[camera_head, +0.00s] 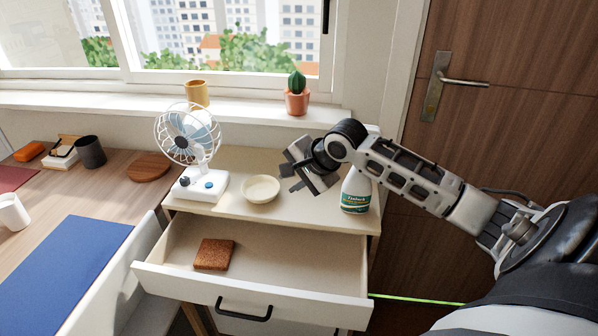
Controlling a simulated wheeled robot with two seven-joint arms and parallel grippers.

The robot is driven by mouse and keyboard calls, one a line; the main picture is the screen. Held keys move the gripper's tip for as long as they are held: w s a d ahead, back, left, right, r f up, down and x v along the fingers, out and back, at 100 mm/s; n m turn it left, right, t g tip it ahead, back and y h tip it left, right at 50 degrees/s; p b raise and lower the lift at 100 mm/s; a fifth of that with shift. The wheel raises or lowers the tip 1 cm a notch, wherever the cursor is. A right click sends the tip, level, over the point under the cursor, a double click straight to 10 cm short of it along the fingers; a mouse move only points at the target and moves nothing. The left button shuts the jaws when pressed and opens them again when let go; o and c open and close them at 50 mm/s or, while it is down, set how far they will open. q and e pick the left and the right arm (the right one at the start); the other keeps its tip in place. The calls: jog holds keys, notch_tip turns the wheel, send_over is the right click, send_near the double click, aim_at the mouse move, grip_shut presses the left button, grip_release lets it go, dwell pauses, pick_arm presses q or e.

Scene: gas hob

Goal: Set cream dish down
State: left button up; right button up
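The cream dish (260,190) is a shallow round bowl. It appears upright and level on the pale top of the drawer cabinet (232,208), just right of the fan. My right gripper (288,180) is just to the right of the dish, with its fingers pointing left towards it. The fingers look parted with nothing between them. A small gap seems to separate them from the dish rim. My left gripper is out of view.
A white desk fan (203,185) stands left of the dish, and a spray bottle (355,192) stands right, close to my forearm. Below, the open drawer (300,268) holds a brown square block (214,254). A cactus pot (297,100) and yellow cup (197,94) stand on the sill.

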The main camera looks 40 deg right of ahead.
jog(key=v, duration=0.3)
jog(key=shift+s+r, duration=0.2)
dwell(0.3)
